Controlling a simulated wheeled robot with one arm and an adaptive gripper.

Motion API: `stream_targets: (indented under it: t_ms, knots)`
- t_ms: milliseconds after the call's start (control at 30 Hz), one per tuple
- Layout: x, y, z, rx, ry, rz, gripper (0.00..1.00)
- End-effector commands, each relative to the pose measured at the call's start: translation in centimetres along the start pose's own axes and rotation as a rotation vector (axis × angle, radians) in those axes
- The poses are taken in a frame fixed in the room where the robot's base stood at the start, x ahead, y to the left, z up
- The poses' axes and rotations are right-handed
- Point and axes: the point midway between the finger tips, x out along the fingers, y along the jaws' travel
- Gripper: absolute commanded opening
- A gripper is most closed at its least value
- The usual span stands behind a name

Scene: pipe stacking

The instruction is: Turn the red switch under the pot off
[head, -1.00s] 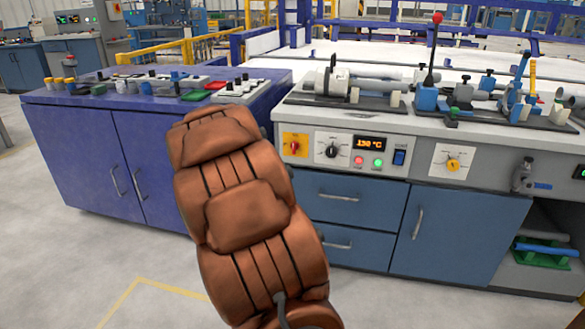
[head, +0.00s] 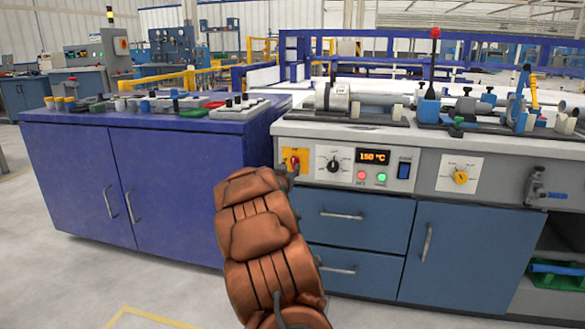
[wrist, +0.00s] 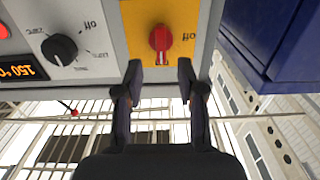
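The red switch (head: 294,161) sits on a yellow plate at the left end of the workbench's front panel. In the wrist view the red switch (wrist: 160,42) is a knob with its grip pointing straight along the picture's vertical, and "off" is printed to its right. My gripper (wrist: 159,78) is open and empty. Its two fingertips are on either side of the knob's line, just short of it, with a gap showing. In the head view my brown arm hides most of the gripper, which is close to the switch. I see no pot.
A black dial (head: 334,162), a display reading 150 °C (head: 374,157), two small lamps and a blue rocker switch (head: 404,170) are right of the red switch. A blue cabinet (head: 150,180) stands close on the left. Clamps and pipes lie on the bench top.

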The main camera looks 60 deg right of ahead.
Motion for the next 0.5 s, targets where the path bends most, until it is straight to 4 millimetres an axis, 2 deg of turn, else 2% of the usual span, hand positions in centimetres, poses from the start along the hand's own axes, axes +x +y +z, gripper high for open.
stream_targets:
  t_ms: [300,500]
  knots:
    - [3.2,0.0,0.2,0.002,0.000,0.000,0.39]
    - [4.3,-0.1,0.2,0.002,-0.002,-0.001,0.39]
